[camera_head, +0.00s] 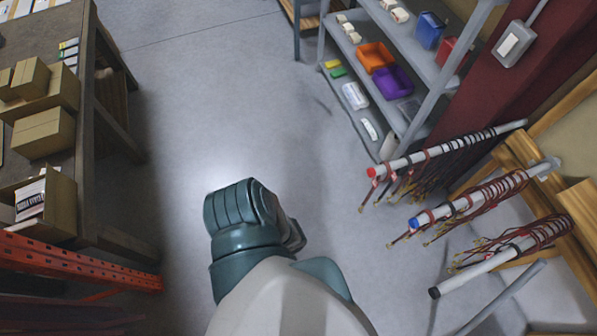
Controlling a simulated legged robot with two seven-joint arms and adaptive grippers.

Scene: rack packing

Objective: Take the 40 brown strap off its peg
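Thin brown-red straps with yellowish ends hang on pegs at the right. One group (405,187) hangs on the red-capped peg (415,159), another (487,196) on the blue-capped peg (432,216). A third group (510,241) hangs on the black-capped peg (470,274). No number is readable, so I cannot tell which strap is the 40. A teal and pale grey arm part of mine rises from the bottom centre, left of the pegs and apart from them. Neither gripper's fingers show.
A metal shelf (437,78) with orange (375,56) and purple (393,82) bins stands behind the pegs. A wooden frame (530,160) carries the pegs. A table with cardboard boxes (42,132) and an orange rail (80,262) are at left. The middle floor is clear.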

